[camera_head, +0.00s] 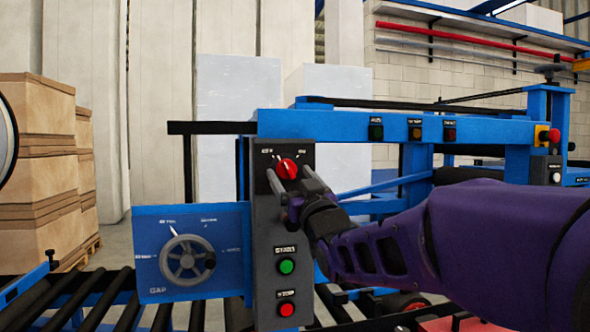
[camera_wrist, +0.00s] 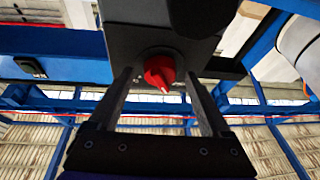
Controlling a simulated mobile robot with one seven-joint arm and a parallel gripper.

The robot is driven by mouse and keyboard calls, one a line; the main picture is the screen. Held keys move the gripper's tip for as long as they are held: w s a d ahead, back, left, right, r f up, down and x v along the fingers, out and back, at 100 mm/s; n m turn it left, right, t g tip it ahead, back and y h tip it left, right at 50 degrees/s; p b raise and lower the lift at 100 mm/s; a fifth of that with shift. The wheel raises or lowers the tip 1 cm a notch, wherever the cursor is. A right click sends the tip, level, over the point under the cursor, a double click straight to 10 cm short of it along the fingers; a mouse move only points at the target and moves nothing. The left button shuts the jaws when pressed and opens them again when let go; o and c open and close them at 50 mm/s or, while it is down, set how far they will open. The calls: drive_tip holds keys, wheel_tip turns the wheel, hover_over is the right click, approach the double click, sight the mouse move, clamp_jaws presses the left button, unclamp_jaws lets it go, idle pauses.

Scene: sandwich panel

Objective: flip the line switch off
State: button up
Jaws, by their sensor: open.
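The line switch is a red rotary knob (camera_head: 287,168) near the top of a dark grey upright control panel (camera_head: 266,222). Small white labels sit above it on both sides, too blurred to read surely. My gripper (camera_head: 288,175) comes from the lower right, its open fingers on either side of the knob. In the wrist view the red knob (camera_wrist: 160,72) shows between the fingertips of my gripper (camera_wrist: 160,80), with a gap on each side. A pale mark shows on the knob's lower edge there. I cannot tell how deep the fingers reach around it.
Below the switch are a green start button (camera_head: 286,266) and a red stop button (camera_head: 287,309). A blue panel with a grey handwheel (camera_head: 187,259) stands at left. A blue frame beam (camera_head: 340,126) runs behind. Cardboard boxes (camera_head: 40,170) stand far left.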

drive_tip(key=shift+w+a+r, duration=0.1)
drive_tip(key=shift+w, duration=0.1)
clamp_jaws()
drive_tip(key=shift+n+y+b, duration=0.5)
drive_tip(key=shift+n+b, duration=0.15)
drive_tip(key=shift+n, duration=0.45)
drive_tip(key=shift+r+n+g+y, duration=0.1)
drive_tip(key=shift+n+g+y, duration=0.2)
drive_tip(key=shift+n+g, duration=0.55)
drive_tip(key=shift+n+t, duration=0.25)
unclamp_jaws()
